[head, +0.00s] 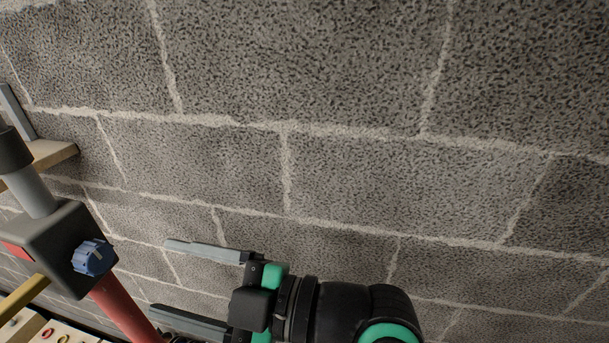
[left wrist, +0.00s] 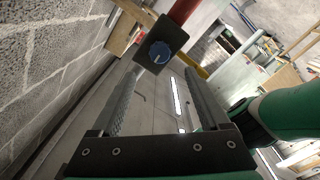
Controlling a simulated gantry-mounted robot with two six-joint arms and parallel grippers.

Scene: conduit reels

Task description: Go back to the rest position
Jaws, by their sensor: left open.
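My left gripper (head: 160,277) is at the lower middle of the head view, in front of the block wall. Its two long grey fingers point left and are spread apart with nothing between them. In the left wrist view the gripper (left wrist: 162,78) also shows open and empty. A dark clamp block with a blue knob (head: 92,257) stands left of the fingertips, with a visible gap in the picture. The clamp block also shows beyond the fingers in the left wrist view (left wrist: 159,51). My right gripper is in neither view.
A grey block wall (head: 350,170) fills most of the head view. A red pole (head: 124,306) runs down from the clamp block, and a yellow bar (head: 22,297) sticks out at its left. A wooden shelf (head: 52,154) is at the left edge.

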